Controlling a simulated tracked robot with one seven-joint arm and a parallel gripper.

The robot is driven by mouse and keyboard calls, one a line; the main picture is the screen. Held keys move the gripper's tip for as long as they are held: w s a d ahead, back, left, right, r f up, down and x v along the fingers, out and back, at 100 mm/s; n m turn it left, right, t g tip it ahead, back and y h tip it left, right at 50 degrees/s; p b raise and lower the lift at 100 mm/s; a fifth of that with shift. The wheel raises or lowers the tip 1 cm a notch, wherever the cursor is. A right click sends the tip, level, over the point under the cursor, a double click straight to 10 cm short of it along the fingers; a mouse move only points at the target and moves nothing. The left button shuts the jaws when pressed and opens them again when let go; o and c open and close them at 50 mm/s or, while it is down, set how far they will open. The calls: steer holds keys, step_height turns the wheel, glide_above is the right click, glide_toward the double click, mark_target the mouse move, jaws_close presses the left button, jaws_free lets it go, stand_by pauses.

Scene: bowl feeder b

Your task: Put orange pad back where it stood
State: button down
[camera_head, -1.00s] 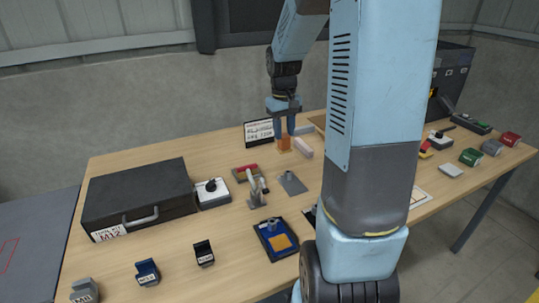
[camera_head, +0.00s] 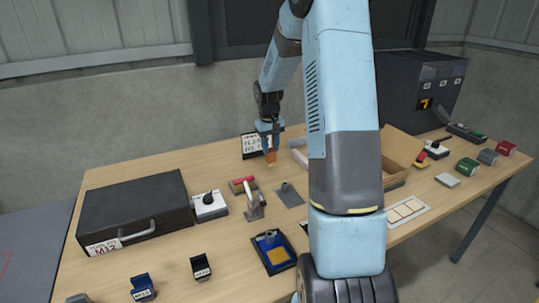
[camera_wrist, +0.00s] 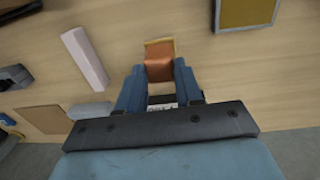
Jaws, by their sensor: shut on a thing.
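The orange pad (camera_head: 271,158) is held between the fingers of my gripper (camera_head: 270,149), near the back of the table. In the wrist view the orange pad (camera_wrist: 159,62) shows between the two blue fingers of my gripper (camera_wrist: 160,76), with a thin yellowish strip at its far edge. The fingers are shut on it. Whether the pad touches the table cannot be told. A grey plate (camera_head: 288,194) with a small peg lies in front of the gripper, and a blue tray (camera_head: 266,262) with a yellow-orange patch lies nearer.
A lettered sign (camera_head: 251,146) stands just behind the gripper. A pale pink bar (camera_wrist: 85,58) lies beside it. A small clamp-like stand (camera_head: 254,203), a black case (camera_head: 133,208) and an open cardboard box (camera_head: 402,153) are on the table. Bare wood lies left of the gripper.

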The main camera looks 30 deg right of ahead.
mark_target(270, 149)
steer(key=shift+w+d+f, duration=0.1)
steer(key=shift+w+f, duration=0.3)
steer(key=shift+f, duration=1.7)
steer(key=c, duration=0.7)
jaws_free()
steer(key=shift+c, duration=0.2)
steer(key=shift+w, duration=0.1)
